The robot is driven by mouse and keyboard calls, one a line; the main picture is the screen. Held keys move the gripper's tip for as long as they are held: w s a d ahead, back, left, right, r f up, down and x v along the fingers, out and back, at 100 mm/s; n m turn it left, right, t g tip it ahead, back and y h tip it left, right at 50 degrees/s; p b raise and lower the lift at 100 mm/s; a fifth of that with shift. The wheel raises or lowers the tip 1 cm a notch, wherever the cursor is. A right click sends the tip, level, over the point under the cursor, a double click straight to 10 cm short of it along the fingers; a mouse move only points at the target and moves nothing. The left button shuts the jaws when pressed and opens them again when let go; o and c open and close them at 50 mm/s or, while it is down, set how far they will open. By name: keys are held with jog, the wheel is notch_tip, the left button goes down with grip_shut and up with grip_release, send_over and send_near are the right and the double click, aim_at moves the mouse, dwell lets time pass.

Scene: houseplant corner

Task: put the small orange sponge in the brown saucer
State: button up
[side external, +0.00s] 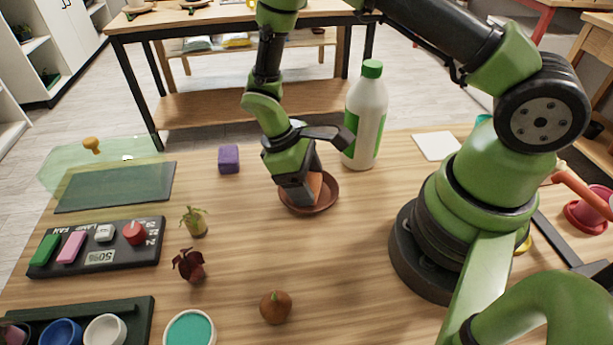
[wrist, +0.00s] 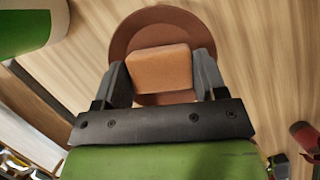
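The small orange sponge (wrist: 160,68) is between the two fingers of my gripper (wrist: 162,80) in the wrist view, with a finger against each side. The brown saucer (wrist: 150,18) lies directly beneath it, its rim showing around the sponge. In the side view my gripper (side external: 300,190) points down over the saucer (side external: 322,206), and part of the sponge (side external: 315,184) shows beside the fingers. The sponge is over or inside the saucer; I cannot tell whether it touches the bottom.
A white bottle with a green cap (side external: 367,115) stands close behind the saucer. A purple block (side external: 229,159) is to the left. Small plants (side external: 194,221), a brown round bulb (side external: 276,307) and a dark control panel (side external: 98,247) are nearer the front left.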

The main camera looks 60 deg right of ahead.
jog(key=shift+o, duration=0.3)
jog(key=shift+r, duration=0.1)
jog(key=v, duration=1.1)
jog(key=s+r+m+t+y, duration=0.1)
jog(key=s+r+m+t, duration=0.1)
jog(key=r, duration=0.5)
jog(key=s+r+m+t+y, duration=0.1)
jog(key=s+r+m+t, duration=0.15)
jog(key=r, duration=0.45)
jog(key=s+d+r+m+t+y, duration=0.1)
jog(key=s+r+m+t, duration=0.3)
jog(key=s+t, duration=0.3)
jog(key=s+r, duration=0.1)
jog(key=s, duration=0.2)
jog(key=shift+r+y, duration=0.2)
jog(key=shift+y, duration=0.2)
